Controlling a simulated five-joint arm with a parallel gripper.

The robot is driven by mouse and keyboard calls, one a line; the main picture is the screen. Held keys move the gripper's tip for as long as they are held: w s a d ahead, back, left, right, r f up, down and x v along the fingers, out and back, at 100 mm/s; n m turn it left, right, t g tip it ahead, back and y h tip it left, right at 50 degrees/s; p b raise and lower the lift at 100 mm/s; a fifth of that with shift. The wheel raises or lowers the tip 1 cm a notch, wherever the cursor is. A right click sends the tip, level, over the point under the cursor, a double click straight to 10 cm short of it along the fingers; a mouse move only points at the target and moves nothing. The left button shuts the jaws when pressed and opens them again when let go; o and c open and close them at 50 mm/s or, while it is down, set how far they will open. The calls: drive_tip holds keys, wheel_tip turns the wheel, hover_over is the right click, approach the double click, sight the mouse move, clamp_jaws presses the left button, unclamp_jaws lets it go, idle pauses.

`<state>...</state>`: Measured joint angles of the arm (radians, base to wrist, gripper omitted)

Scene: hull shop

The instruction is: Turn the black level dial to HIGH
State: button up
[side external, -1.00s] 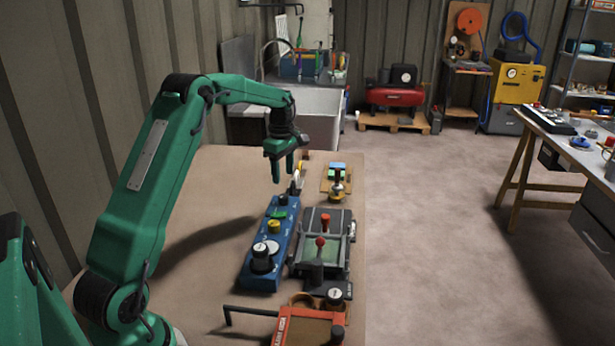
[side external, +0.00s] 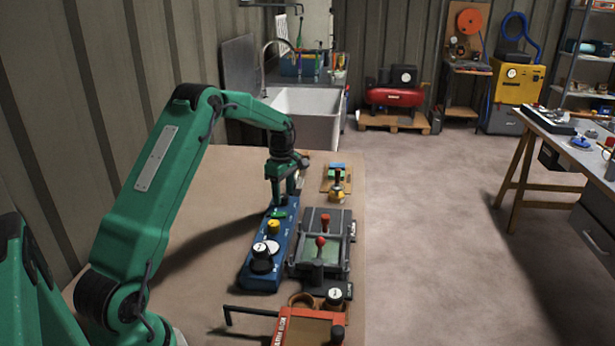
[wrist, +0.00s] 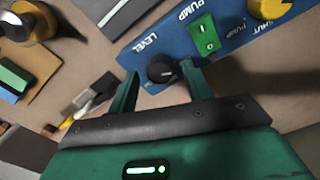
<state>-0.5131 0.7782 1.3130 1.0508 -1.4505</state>
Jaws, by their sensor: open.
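The black level dial (wrist: 162,72) sits at the end of the blue panel (wrist: 212,50), beside the printed word LEVEL, in the wrist view. A pale pointer mark shows on its top. My gripper (wrist: 159,69) is open, with one green finger on each side of the dial. I cannot tell whether the fingers touch it. In the side view my gripper (side external: 282,201) is down at the far end of the blue panel (side external: 261,281), and it hides the dial there. No HIGH marking is readable.
The panel also carries a green rocker switch (wrist: 206,38), a yellow knob (side external: 273,226) and a black, white-topped knob (side external: 262,258). A grey box with red-knobbed levers (side external: 325,219) stands close to its right. An orange device (side external: 305,328) is at the near edge. Bare table lies left.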

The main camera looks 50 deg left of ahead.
drive_tip(key=shift+f, duration=0.65)
drive_tip(key=c, duration=1)
drive_tip(key=shift+o, duration=0.2)
